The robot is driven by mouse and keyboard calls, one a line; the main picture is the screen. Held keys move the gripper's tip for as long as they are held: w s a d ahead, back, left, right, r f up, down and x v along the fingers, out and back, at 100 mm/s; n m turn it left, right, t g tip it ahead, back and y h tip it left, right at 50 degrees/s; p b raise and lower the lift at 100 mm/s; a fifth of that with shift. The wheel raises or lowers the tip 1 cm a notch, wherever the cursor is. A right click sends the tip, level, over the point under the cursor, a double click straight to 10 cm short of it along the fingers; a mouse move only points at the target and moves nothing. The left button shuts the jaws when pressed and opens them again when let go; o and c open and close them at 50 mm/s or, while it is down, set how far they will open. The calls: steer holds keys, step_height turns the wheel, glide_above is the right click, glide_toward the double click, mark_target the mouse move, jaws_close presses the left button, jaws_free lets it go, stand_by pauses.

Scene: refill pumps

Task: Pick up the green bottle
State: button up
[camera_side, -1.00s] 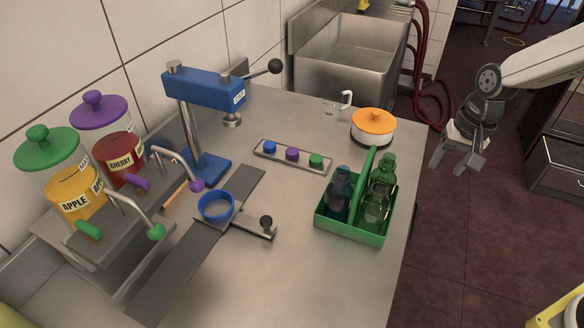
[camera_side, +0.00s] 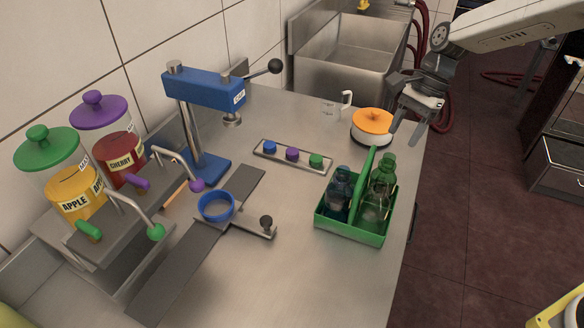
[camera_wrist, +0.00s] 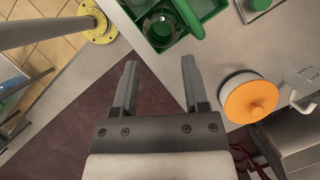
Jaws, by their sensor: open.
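The green bottle (camera_side: 383,178) stands upright in the right part of a green carrier (camera_side: 347,234), and more green glass shows just in front of it. A dark blue bottle (camera_side: 340,190) stands in the carrier's left part. The carrier's handle (camera_side: 369,164) rises between them. In the wrist view the green bottle (camera_wrist: 161,24) shows from above near the top edge, partly beside the handle. My gripper (camera_side: 405,134) is open and empty. It hangs above and behind the carrier, near the orange-lidded pot, apart from the bottles. Its fingers also show in the wrist view (camera_wrist: 158,82).
A tray with coloured caps (camera_side: 292,155) lies left. A blue press (camera_side: 204,90), a blue ring (camera_side: 215,206) and dispensers stand further left. The front counter is clear.

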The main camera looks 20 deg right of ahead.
mark_target(391, 158)
steer(key=shift+x, duration=0.85)
steer(key=shift+x, duration=2.6)
jaws_close()
